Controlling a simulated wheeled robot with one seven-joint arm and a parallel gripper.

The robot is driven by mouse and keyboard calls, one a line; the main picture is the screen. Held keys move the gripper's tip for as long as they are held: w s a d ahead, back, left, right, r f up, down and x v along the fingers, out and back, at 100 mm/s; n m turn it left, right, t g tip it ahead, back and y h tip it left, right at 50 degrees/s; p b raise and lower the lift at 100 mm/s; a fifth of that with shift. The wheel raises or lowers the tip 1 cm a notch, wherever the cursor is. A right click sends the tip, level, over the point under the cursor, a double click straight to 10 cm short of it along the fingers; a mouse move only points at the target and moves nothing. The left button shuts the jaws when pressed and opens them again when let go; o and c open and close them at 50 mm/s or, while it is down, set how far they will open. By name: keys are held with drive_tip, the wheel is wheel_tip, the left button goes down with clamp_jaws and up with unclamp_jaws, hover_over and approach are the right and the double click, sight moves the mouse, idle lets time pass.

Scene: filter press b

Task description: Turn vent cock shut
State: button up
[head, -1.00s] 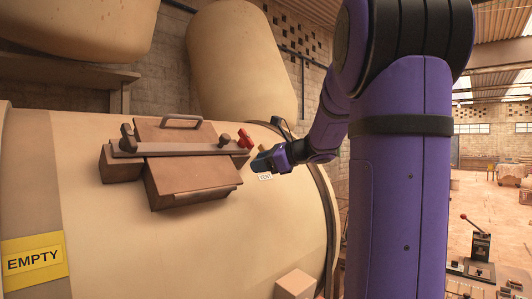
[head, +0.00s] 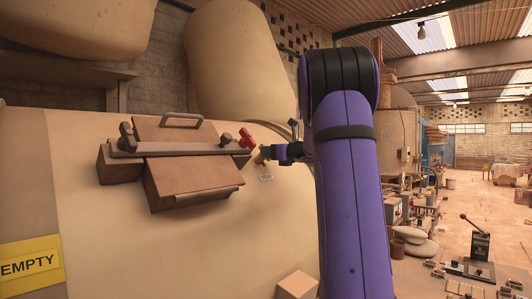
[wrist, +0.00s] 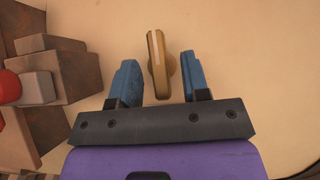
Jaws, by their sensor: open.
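The vent cock (wrist: 156,62) is a brass-yellow lever with a pale stripe, standing out from the cream vessel wall. In the wrist view it points up the picture, between my two blue fingers, with a clear gap on each side. In the head view the cock (head: 262,158) is a small yellow patch just above the VENT label (head: 266,177). My gripper (wrist: 158,72) is open around the lever and does not visibly touch it. In the head view my gripper (head: 268,153) reaches the vessel from the right, and its fingers partly hide the cock.
A brown hatch (head: 190,165) with a clamp bar lies left of the cock. A red knob (head: 246,138) sits at the bar's right end, close to my gripper. The vessel (head: 130,245) carries a yellow EMPTY sign (head: 28,262).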

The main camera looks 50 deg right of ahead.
drive_tip(key=shift+w, duration=1.1)
drive_tip(key=shift+a, duration=0.1)
clamp_jaws()
